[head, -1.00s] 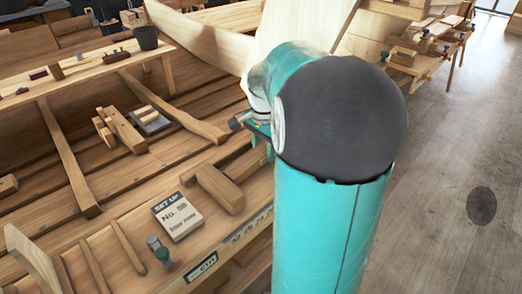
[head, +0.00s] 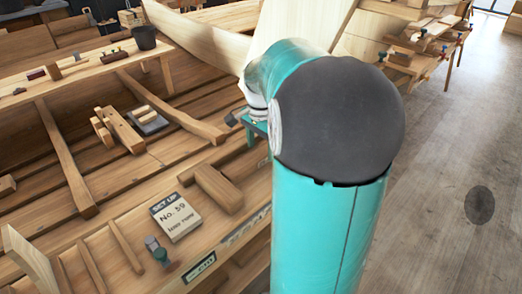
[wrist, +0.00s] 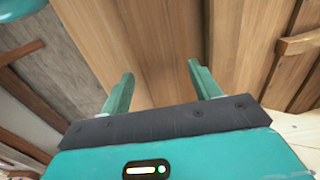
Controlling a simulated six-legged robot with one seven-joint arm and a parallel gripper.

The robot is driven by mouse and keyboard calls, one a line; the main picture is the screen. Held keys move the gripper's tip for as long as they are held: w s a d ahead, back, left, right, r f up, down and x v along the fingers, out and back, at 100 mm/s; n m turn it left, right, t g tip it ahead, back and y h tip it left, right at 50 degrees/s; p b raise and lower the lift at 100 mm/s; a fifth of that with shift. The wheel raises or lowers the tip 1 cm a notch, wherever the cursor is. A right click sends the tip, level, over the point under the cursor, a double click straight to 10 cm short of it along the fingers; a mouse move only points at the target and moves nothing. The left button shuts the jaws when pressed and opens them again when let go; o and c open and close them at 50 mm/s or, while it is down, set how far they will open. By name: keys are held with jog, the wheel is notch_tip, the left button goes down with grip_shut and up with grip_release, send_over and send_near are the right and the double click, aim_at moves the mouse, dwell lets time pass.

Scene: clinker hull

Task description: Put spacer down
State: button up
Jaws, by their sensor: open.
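My gripper (wrist: 160,86) is open in the wrist view. Its two teal fingers stand well apart, with nothing between them and only wood planking (wrist: 160,45) behind. In the head view my arm hides most of the gripper. No piece is clearly marked as the spacer. A wooden block (head: 218,188) lies on the near plank beside the set-up card, left of my arm, and I cannot tell whether it is the spacer.
A dark bucket (head: 144,38) stands further back. The floor (head: 450,150) at right is open.

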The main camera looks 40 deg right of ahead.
aim_at(261, 151)
notch_tip(261, 151, up, 10)
jog(key=s+a+n+t+h, duration=0.15)
jog(key=a+n, duration=0.55)
jog(key=a, duration=0.7)
jog(key=s+a+f+n+t+y, duration=0.1)
jog(key=s+a+f+n+t, duration=0.3)
jog(key=s+a+n, duration=0.5)
jog(key=a+n, duration=0.1)
jog(key=a, duration=0.3)
jog(key=shift+n, duration=0.3)
jog(key=shift+s+y, duration=0.1)
jog(key=shift+y, duration=0.15)
jog(key=c, duration=0.6)
jog(key=shift+o, duration=0.2)
jog(key=shift+d, duration=0.1)
